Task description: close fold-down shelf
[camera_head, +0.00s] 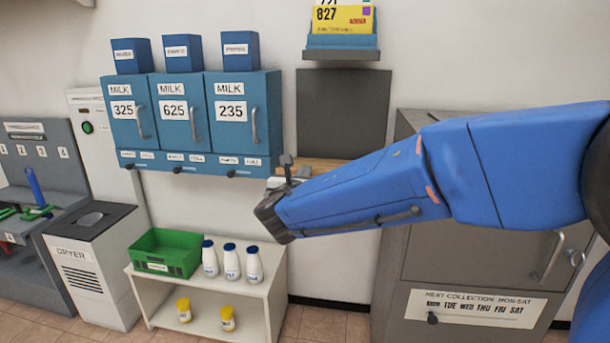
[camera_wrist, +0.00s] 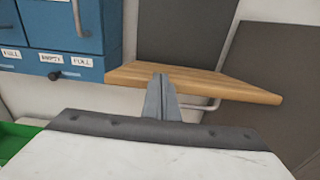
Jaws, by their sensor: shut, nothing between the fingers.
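The fold-down shelf is a light wooden board (camera_wrist: 215,84). It stands out roughly flat from the wall below a dark grey panel, and a pale metal bar shows under it in the wrist view. In the head view only a strip of the shelf (camera_head: 322,164) shows, with my arm covering part of it. My gripper (camera_wrist: 160,82) is shut and empty. Its fingertips overlap the board's front edge in the wrist view; I cannot tell whether they touch.
Blue milk boxes (camera_head: 190,115) hang close on the left. The dark grey panel (camera_head: 342,110) is above the shelf. A low white stand (camera_head: 262,285) with a green crate (camera_head: 165,254) and bottles is below. A grey collection box (camera_head: 465,255) stands at right, partly behind my arm.

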